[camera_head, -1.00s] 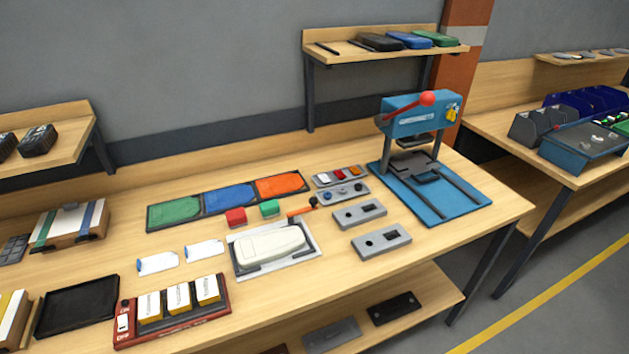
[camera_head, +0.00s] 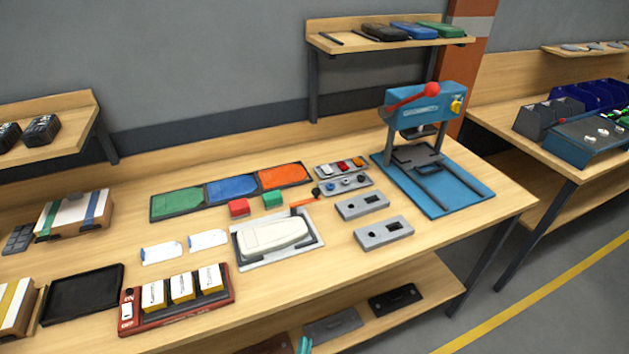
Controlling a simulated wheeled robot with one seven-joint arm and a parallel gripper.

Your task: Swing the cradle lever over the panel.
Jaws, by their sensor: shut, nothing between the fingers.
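The cradle (camera_head: 316,246) is a pale flat plate on the bench, in the middle of the head view. A white panel (camera_head: 272,236) lies in it. The cradle lever is an orange bar (camera_head: 303,203) with a black knob (camera_head: 316,191). It lies at the cradle's far right corner and points away from the panel, up and to the right. Small teal tips at the bottom edge appear to be my gripper (camera_head: 304,345). They look close together and hold nothing, in front of the bench and well away from the lever. The rest of the gripper is out of frame.
A red tray with upright boxes (camera_head: 175,318) is at front left. A lower shelf (camera_head: 430,283) runs under the bench.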

